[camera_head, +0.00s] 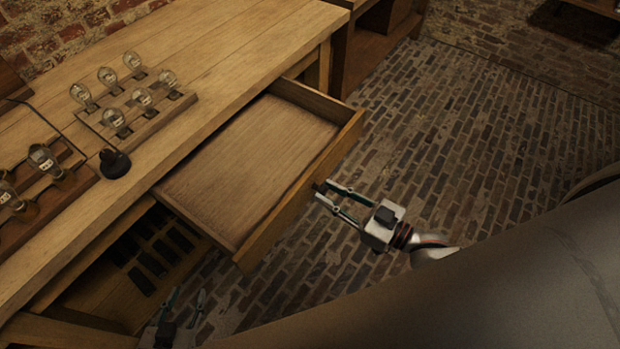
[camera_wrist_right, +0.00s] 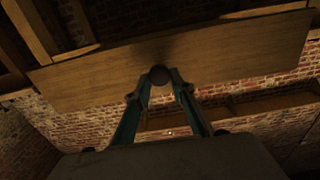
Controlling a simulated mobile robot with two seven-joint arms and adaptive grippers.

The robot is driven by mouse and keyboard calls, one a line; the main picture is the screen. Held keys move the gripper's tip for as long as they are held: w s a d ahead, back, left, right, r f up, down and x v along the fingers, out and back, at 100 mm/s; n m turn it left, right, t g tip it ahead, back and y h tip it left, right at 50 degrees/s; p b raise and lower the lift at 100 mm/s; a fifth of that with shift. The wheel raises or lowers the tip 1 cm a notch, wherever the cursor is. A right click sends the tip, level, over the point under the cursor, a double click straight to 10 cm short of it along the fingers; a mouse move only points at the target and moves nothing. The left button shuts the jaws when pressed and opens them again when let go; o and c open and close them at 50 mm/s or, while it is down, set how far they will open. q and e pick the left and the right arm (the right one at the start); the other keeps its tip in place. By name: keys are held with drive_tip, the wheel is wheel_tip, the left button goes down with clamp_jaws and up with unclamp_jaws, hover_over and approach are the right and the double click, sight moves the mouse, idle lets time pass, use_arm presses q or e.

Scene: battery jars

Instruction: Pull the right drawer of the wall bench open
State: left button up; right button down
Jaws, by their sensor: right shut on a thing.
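The right drawer (camera_head: 250,165) of the wooden wall bench (camera_head: 225,50) stands well out from under the bench top, and its inside looks empty. My right gripper (camera_head: 323,191) is at the middle of the drawer front (camera_head: 300,205), shut on its dark round knob. In the right wrist view the knob (camera_wrist_right: 160,75) sits between the two fingertips, against the wooden drawer front (camera_wrist_right: 230,58). My left gripper (camera_head: 186,299) is low at the bottom of the head view, left of the drawer, with its fingers apart and nothing visible between them.
Glass jars or bulbs stand in wooden racks (camera_head: 150,128) on the bench, beside a black round-based object (camera_head: 115,163). Below, a wooden compartment (camera_head: 95,295) holds several dark flat pieces. The brick floor (camera_head: 470,130) right of the drawer is clear.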

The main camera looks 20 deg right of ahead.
drive_tip(key=shift+v, duration=1.3)
drive_tip(key=c, duration=1.8)
unclamp_jaws()
drive_tip(key=shift+o, duration=0.2)
drive_tip(key=v, duration=1.2)
drive_tip(key=shift+a, duration=0.15)
